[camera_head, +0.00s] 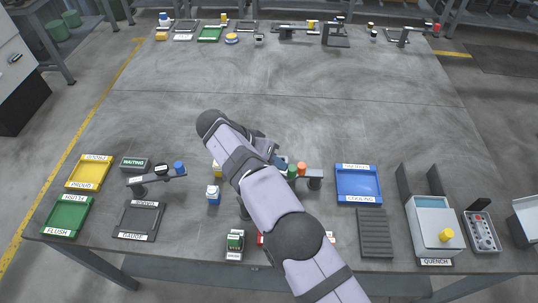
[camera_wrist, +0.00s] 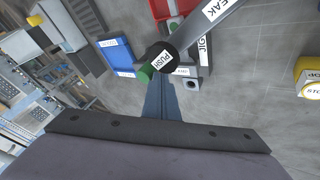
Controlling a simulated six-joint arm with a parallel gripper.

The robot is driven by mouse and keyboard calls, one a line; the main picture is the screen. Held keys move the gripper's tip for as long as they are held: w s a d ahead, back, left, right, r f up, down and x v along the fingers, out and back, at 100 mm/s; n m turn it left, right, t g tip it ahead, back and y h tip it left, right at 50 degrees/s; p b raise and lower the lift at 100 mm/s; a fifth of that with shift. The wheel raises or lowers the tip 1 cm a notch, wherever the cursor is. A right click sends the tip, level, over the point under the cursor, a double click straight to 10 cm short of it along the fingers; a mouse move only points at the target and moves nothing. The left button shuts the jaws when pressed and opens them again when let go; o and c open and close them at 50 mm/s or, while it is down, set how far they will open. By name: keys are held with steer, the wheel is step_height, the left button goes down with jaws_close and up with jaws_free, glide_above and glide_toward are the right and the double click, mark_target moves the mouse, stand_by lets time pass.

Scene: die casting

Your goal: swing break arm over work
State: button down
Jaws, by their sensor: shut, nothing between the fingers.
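The dark break arm (camera_wrist: 205,28) with its white lettered label crosses the top of the wrist view. Its round black end carries a PUSH label (camera_wrist: 163,58), with a green knob (camera_wrist: 147,74) beside it. A strip labelled JIG (camera_wrist: 204,48) lies under the arm, partly hidden. In the head view, part of the break arm and its post (camera_head: 314,183) show right of my arm; the jig is mostly hidden. My gripper (camera_wrist: 161,82) is shut and empty, with its fingertips close to the PUSH end; I cannot tell whether they touch.
A gauge arm with a blue knob (camera_head: 179,167) stands left. The table's middle (camera_head: 300,95) is clear. A yellow stop button (camera_wrist: 309,76) shows in the wrist view.

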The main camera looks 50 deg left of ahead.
steer(key=shift+d+m+g+h, duration=0.3)
steer(key=shift+d+m+h, duration=0.3)
steer(key=shift+d+m, duration=0.4)
steer(key=shift+s+d+m+g+h, duration=0.15)
steer(key=shift+d+m+h, duration=0.05)
steer(key=shift+d+m, duration=0.25)
steer(key=shift+s+d+m+g+h, duration=0.1)
steer(key=shift+d+m+g+h, duration=0.1)
steer(key=shift+d+m, duration=0.25)
steer(key=shift+d, duration=0.15)
steer(key=shift+s+d, duration=0.1)
steer(key=shift+d, duration=0.05)
steer(key=shift+s+d+b, duration=0.25)
steer(key=shift+d+b, duration=0.3)
steer(key=shift+b, duration=0.1)
steer(key=shift+s+d+b, duration=0.25)
steer(key=shift+d+b, duration=0.25)
steer(key=shift+b, duration=0.15)
steer(key=shift+s+d, duration=0.1)
steer(key=shift+d, duration=0.15)
steer(key=shift+b, duration=0.3)
steer(key=p+v, duration=0.1)
steer(key=v, duration=0.6)
steer(key=shift+s+p, duration=0.2)
steer(key=shift+p, duration=0.1)
